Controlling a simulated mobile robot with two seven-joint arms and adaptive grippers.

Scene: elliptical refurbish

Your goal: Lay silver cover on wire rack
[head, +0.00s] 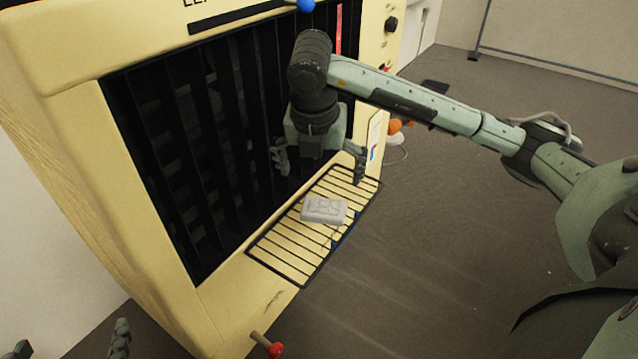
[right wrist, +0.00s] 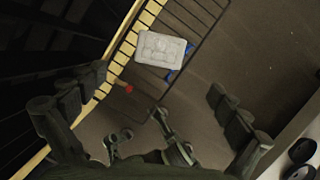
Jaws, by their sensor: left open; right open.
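The silver cover (head: 324,210) is a pale grey, box-like piece with a moulded top. It lies on the black wire rack (head: 283,262), near the rack's outer edge, and also shows in the right wrist view (right wrist: 162,49). My right gripper (head: 320,166) is open and empty, with its fingers spread above and behind the cover, apart from it. In the right wrist view its fingers (right wrist: 152,108) frame the near side, with the cover beyond them. My left gripper (head: 70,346) is at the bottom left edge of the head view, open and mostly cut off.
A cream machine (head: 60,120) with dark vertical slats (head: 205,150) stands behind the rack. A blue part (head: 345,236) shows beside the cover. A red knob (head: 275,350) on a rod sticks out at the lower front. The grey floor (head: 450,240) at right is largely clear.

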